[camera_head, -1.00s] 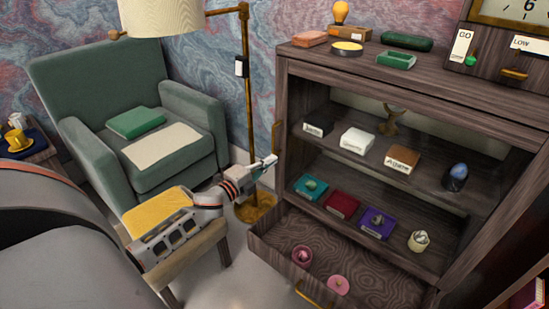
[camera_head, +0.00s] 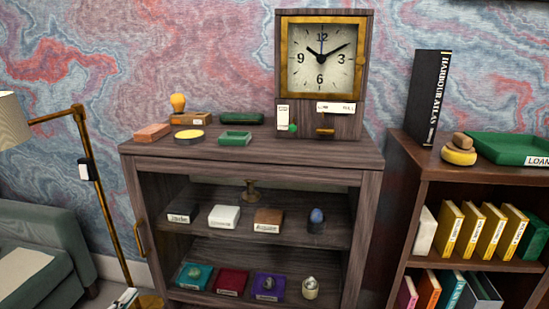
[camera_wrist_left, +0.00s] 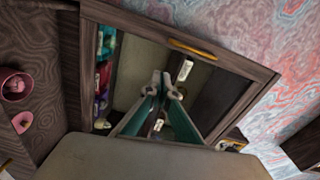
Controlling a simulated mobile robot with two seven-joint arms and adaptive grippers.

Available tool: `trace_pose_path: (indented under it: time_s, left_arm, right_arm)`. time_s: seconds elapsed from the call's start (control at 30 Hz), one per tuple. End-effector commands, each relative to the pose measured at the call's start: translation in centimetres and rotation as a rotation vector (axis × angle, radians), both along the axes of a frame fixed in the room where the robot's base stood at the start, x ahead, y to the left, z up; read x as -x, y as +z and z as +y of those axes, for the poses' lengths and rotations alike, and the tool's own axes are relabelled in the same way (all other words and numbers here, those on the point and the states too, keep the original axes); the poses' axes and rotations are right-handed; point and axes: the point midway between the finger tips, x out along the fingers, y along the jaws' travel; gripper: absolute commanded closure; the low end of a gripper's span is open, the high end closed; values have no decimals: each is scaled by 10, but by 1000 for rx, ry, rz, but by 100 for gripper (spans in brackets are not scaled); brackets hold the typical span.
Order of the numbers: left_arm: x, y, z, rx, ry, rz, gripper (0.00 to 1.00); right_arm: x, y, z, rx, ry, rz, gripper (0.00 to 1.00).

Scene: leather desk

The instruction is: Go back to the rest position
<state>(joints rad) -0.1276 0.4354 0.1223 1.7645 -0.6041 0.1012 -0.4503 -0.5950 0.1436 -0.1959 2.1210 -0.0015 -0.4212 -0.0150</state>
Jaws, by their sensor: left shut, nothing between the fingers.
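My left gripper (camera_head: 126,299) shows only in part at the bottom left of the head view, in front of the floor lamp and left of the wooden cabinet (camera_head: 260,161). In the left wrist view its two fingers (camera_wrist_left: 168,88) meet at the tips, and nothing is between them. Behind the fingers that view shows the cabinet front (camera_wrist_left: 153,28), turned on its side. Most of my left arm is out of the head view. My right gripper is in neither view.
The cabinet shelves hold labelled boxes, a dark blue egg-shaped item (camera_head: 316,216) and a brass stand (camera_head: 251,190). A clock (camera_head: 320,58) stands on top. A floor lamp (camera_head: 98,190) and green armchair (camera_head: 58,240) are left, a bookshelf (camera_head: 402,170) right.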

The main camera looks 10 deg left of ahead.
Motion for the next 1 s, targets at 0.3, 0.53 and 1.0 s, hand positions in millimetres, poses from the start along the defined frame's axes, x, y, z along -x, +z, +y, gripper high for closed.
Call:
trace_pose_path:
  time_s: [0.3,0.53,1.0]
  left_arm:
    - [126,-62,-139,699,116,338,100]
    - [214,-89,-225,1057,226,576,100]
    - [246,-97,-255,1174,272,663,100]
  right_arm:
    - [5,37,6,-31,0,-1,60]
    - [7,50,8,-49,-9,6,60]
    - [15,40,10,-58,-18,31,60]
